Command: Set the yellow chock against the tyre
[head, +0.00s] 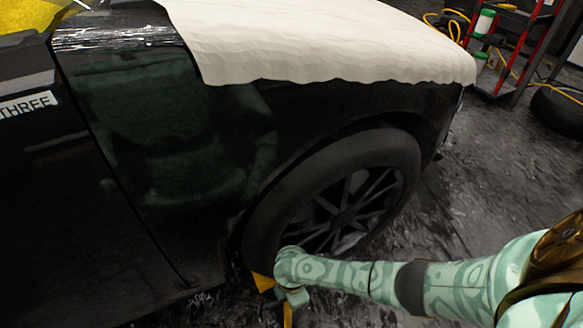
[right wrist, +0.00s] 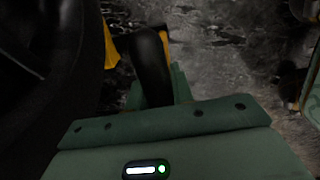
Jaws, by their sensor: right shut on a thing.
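The black car's front tyre (head: 262,215) stands on the dark floor in the head view. The yellow chock (head: 263,282) is low at the left side of the tyre, partly hidden by my right arm and gripper. My right gripper (head: 290,300) is shut on the chock, close beside the tyre. In the right wrist view a yellow part of the chock (right wrist: 109,45) shows beside a dark finger, with the dark tyre (right wrist: 35,60) at the left. Whether the chock touches the tyre cannot be told. My left gripper is not in view.
The black car body (head: 110,210) fills the left, with a white cover (head: 320,40) over its hood. A red rack (head: 515,50), a yellow cable (head: 447,27) and a loose tyre (head: 560,112) are at the upper right. The floor (head: 470,200) right of the wheel is clear.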

